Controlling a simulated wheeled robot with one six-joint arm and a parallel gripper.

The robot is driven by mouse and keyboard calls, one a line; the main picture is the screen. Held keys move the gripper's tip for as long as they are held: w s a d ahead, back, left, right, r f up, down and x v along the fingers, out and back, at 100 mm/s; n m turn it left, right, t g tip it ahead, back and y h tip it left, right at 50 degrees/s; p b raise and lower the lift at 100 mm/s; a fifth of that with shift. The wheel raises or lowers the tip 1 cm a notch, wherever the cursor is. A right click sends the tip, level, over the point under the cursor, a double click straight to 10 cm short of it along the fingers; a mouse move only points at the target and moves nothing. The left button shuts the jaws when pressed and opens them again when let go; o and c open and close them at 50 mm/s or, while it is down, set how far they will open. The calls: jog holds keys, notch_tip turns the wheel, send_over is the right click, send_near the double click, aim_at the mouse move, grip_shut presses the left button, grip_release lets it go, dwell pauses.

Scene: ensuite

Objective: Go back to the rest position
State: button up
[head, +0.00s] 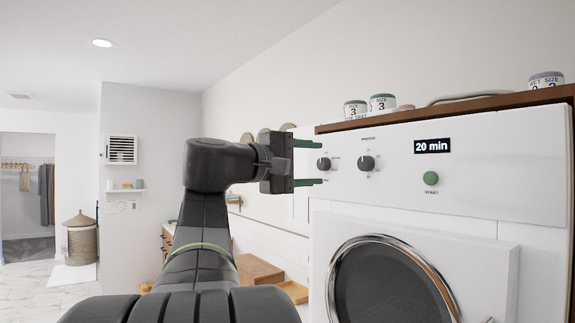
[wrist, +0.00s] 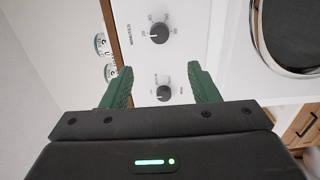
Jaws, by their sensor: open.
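My gripper (head: 308,162) is raised in front of the upper left of a white machine's control panel (head: 485,160) in the head view. Its two green fingers are apart with nothing between them. In the wrist view my gripper (wrist: 158,85) is open, and a dark knob (wrist: 164,93) shows in the gap between the fingers. A second knob, the minutes dial (wrist: 159,33), is beyond the fingertips. Whether the fingers touch the panel cannot be told.
The panel has a display reading "20 min" (head: 433,146) and a green start button (head: 431,178). Below is a round door (head: 390,285). Small jars (head: 382,102) stand on the wooden top. A wooden box (head: 258,271) is behind my arm. The floor at far left (head: 40,285) looks open near a wicker basket (head: 82,243).

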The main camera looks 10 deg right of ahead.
aim_at(361, 164)
jog(key=shift+d, duration=0.1)
jog(key=p+x, duration=0.3)
jog(key=x, duration=1)
jog(key=shift+w+d+r, duration=0.1)
jog(key=shift+w+d, duration=0.1)
jog(key=shift+d, duration=0.15)
jog(key=shift+a, duration=0.15)
